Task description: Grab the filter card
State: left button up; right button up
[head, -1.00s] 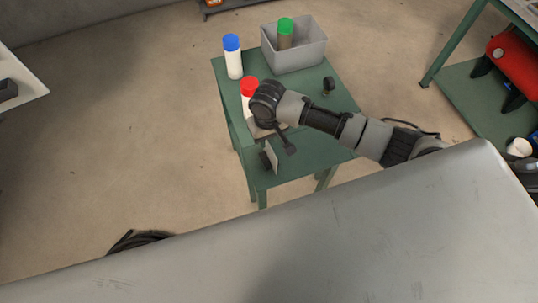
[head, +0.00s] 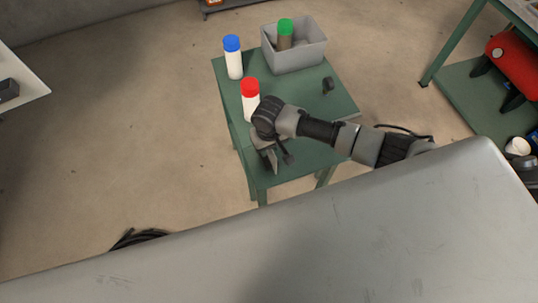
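My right gripper (head: 275,160) points down over the near left part of the green table (head: 305,120), below the red-capped bottle in the picture. Its dark fingertips are small and partly hidden by my wrist. A thin pale edge shows beside them; I cannot tell whether it is the filter card or part of my gripper. No filter card can be made out for sure elsewhere. I cannot tell whether the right gripper is open or shut. My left gripper is not in view.
A red-capped bottle (head: 250,103) stands close behind my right wrist. A blue-capped bottle (head: 234,62) stands at the back left. A grey bin (head: 295,57) holds a green-capped bottle (head: 285,36). A small dark object (head: 328,85) sits on the right. My arm crosses the table's front.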

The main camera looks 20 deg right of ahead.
dwell(0.3)
grip_shut()
dwell(0.4)
